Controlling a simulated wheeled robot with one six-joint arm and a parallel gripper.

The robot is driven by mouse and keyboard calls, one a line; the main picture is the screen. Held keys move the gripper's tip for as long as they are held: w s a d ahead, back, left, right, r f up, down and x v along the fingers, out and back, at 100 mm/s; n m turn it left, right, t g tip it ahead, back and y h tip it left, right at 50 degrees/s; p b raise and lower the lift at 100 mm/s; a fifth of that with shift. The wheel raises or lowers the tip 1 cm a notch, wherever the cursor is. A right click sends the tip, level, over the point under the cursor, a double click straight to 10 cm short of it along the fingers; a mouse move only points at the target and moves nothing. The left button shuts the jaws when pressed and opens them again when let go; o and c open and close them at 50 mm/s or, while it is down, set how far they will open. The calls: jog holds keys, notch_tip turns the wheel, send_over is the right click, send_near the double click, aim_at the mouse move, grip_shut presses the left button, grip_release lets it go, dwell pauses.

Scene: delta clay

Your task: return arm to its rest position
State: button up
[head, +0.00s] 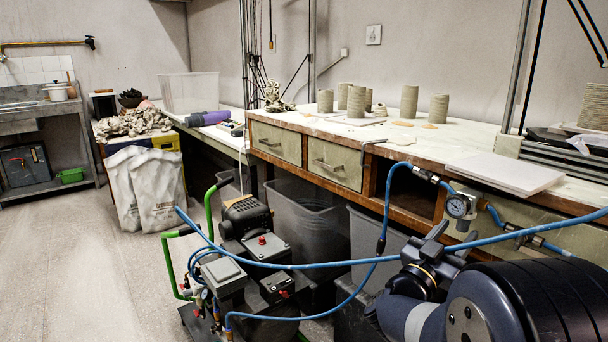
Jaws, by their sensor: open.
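My gripper (454,240) shows at the lower right, in front of the workbench (405,212). It is dark, empty and open, with its fingers pointing up and away from me. My dark blue and grey arm fills the lower right corner and hides part of the bench front. The gripper appears apart from the bench, though the exact gap is hard to tell.
Blue hoses (330,265) cross close to my arm and gripper, with a pressure gauge (457,207) just beyond. A compressor (250,250) with green handles stands left of my arm. Clay cylinders (409,101) stand on the bench. Open floor (90,270) lies at the left.

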jog(key=s+a+f+n+t+y+p, duration=0.1)
jog(key=a+f+n+t+y+p, duration=0.1)
jog(key=a, duration=0.6)
jog(key=shift+s+a+f+n+t+y, duration=0.35)
jog(key=shift+f+n+t+y, duration=0.4)
jog(key=shift+f, duration=0.6)
